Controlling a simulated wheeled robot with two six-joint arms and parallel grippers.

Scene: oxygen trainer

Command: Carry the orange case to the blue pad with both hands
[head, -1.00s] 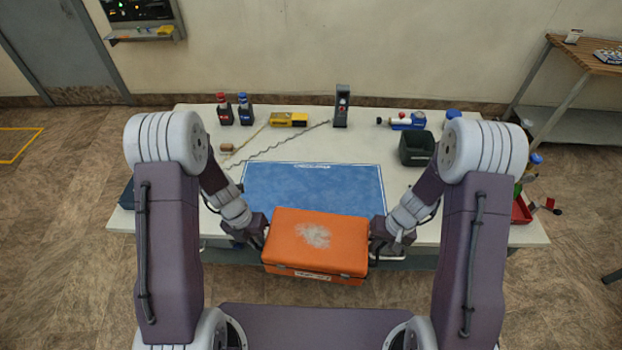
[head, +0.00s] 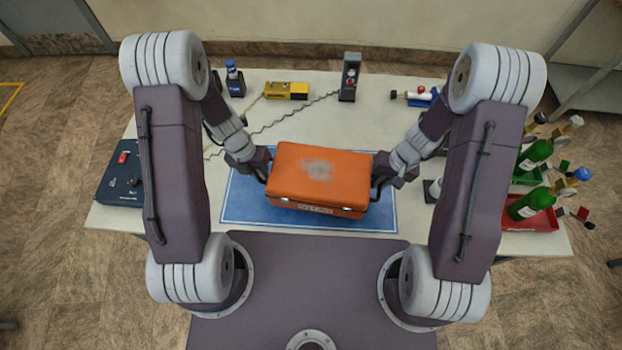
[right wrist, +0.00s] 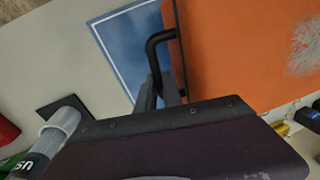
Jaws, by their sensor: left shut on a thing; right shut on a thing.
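The orange case (head: 318,178), with a pale worn patch on its lid, is in the middle of the head view. It appears over the blue pad (head: 300,220), whose front and side strips show around it; I cannot tell whether it touches the pad. My left gripper (head: 264,176) is shut on the case's left side handle. My right gripper (head: 376,182) is shut on its right side handle. In the right wrist view the dark handle (right wrist: 155,50) runs between the fingers beside the orange case (right wrist: 245,50), with the blue pad (right wrist: 135,40) below.
On the white table (head: 290,130), a yellow device (head: 286,90) and a dark grey upright instrument (head: 349,78) stand at the back. Green bottles (head: 532,203) in a red tray (head: 540,222) are at the right. A dark blue box (head: 120,172) lies at the left.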

